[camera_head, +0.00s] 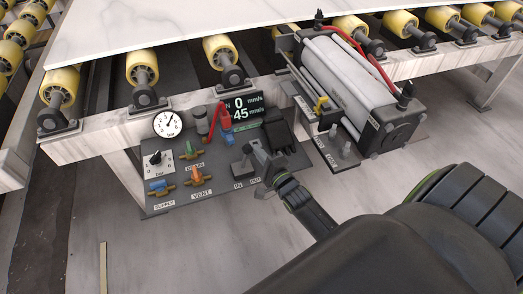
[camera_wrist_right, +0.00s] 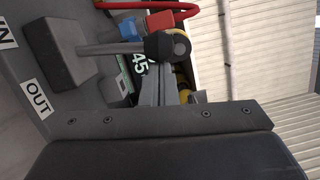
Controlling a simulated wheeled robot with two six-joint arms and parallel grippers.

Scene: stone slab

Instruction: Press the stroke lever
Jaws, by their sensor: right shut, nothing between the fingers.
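The stroke lever (camera_wrist_right: 110,48) shows in the right wrist view as a grey rod coming out of a dark block (camera_wrist_right: 54,54), with a round black knob (camera_wrist_right: 166,46) at its end. An OUT label (camera_wrist_right: 38,99) is beside the block. My right gripper (camera_wrist_right: 165,72) is shut and empty, its fingertips right at the knob; I cannot tell whether they touch it. In the head view my right gripper (camera_head: 260,153) is over the panel by the IN and OUT labels and hides part of the lever. My left gripper is not in view.
The panel (camera_head: 215,188) also carries a gauge (camera_head: 167,124), a green valve handle (camera_head: 189,150), an orange vent handle (camera_head: 196,177), a blue supply valve (camera_head: 158,186) and a display (camera_head: 246,107). A large cylinder (camera_head: 345,80) stands right of it. Rollers and a white slab (camera_head: 170,25) lie behind.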

